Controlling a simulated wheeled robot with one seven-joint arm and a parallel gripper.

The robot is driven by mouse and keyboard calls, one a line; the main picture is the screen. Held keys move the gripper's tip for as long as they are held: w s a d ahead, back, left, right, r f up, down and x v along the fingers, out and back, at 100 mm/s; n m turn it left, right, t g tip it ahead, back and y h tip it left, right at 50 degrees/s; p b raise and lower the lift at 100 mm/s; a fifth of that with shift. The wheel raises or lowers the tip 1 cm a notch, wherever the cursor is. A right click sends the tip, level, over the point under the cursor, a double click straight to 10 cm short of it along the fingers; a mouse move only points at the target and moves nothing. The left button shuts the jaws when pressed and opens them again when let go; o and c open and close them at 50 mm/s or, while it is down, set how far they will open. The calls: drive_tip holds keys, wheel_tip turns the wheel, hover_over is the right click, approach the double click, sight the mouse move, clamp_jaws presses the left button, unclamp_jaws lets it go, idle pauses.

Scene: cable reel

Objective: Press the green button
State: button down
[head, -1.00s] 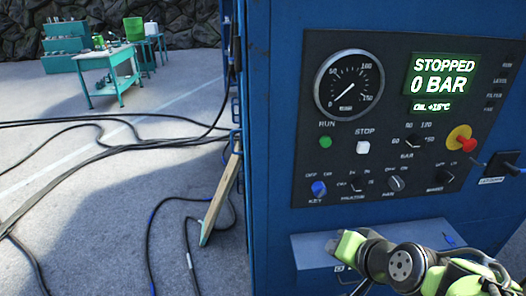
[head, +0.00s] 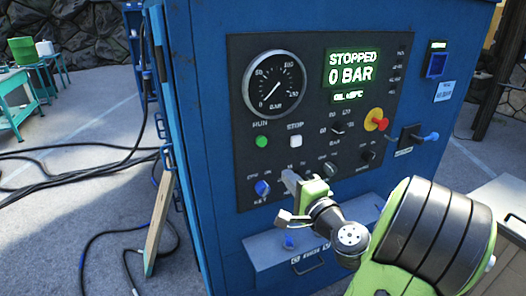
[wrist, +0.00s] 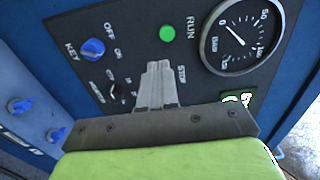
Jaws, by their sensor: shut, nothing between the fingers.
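The green button (head: 261,141) sits under the RUN label on the dark control panel, below the round gauge. It also shows in the wrist view (wrist: 167,34), just beyond my fingertips. My gripper (head: 289,178) is shut and empty. In the head view its tips are in front of the panel, below and right of the green button. In the wrist view the closed fingers (wrist: 158,66) point toward the panel, with a gap in the picture between tips and button. The white STOP button (head: 295,141) is right of the green one; my fingers seem to hide it in the wrist view.
The blue key switch (head: 262,188) and several black knobs lie around my gripper. A red knob on a yellow ring (head: 379,120) is at the right. The display (head: 352,68) reads STOPPED, 0 BAR. A blue shelf (head: 300,250) juts out below the panel.

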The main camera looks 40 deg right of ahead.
sight(261, 147)
drive_tip(key=p+x, duration=0.9)
drive_tip(key=x, duration=0.3)
drive_tip(key=shift+w+d+r, duration=0.1)
drive_tip(key=shift+w, duration=0.3)
drive_tip(key=shift+w+d, duration=0.15)
drive_tip(key=shift+w, duration=0.2)
